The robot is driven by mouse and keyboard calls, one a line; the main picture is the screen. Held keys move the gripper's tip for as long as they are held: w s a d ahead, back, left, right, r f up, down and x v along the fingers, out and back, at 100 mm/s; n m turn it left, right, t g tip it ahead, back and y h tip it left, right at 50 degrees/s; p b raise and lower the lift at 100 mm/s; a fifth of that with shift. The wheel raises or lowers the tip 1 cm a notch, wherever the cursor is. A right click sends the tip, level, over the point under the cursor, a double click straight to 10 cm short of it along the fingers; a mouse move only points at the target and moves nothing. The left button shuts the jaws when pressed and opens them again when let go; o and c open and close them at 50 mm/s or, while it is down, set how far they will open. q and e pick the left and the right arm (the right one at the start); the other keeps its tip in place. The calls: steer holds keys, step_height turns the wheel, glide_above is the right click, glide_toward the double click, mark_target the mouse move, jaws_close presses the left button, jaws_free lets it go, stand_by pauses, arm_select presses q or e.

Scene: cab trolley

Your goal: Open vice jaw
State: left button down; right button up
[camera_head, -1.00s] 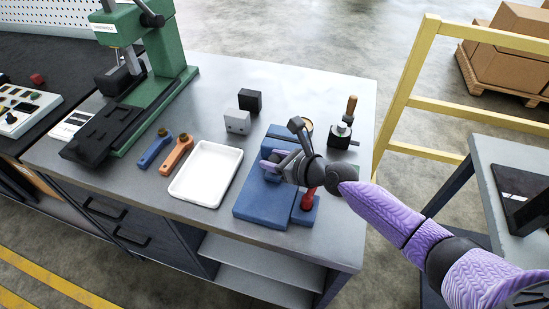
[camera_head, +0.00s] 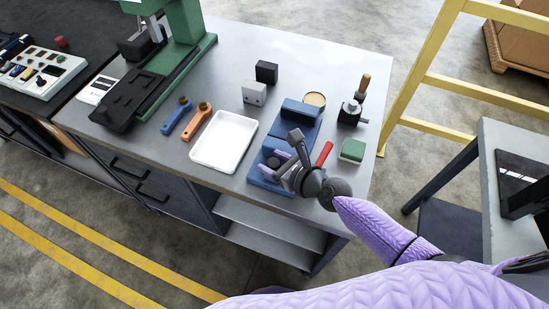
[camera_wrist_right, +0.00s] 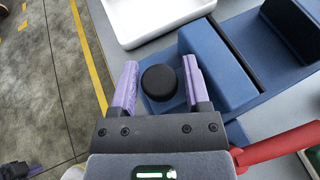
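The blue vice (camera_head: 298,112) sits near the right end of the grey workbench. In the right wrist view its front block (camera_wrist_right: 218,65) and far block (camera_wrist_right: 292,30) stand apart with a flat blue bed between them. A round black knob (camera_wrist_right: 160,82) is at the vice's front end. My right gripper (camera_head: 268,164) is over that front end. In the right wrist view its purple fingers (camera_wrist_right: 158,85) are open, one on either side of the knob. A red handle (camera_head: 324,153) lies beside the vice, close to my right wrist.
A white tray (camera_head: 250,121) lies left of the vice. A green-topped block (camera_head: 353,150), a black fixture with a wooden handle (camera_head: 351,112) and a round tin (camera_head: 315,98) stand near it. Grey and black blocks (camera_head: 254,93) are behind the tray. A yellow rail (camera_head: 440,138) stands to the right.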

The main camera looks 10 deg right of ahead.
steer(key=shift+s+d+r, duration=0.2)
steer(key=shift+s+d, duration=0.05)
steer(key=shift+s, duration=0.1)
steer(key=p+v, duration=0.1)
steer(key=v, duration=0.8)
steer(key=shift+p, duration=0.3)
steer(key=shift+f, duration=0.1)
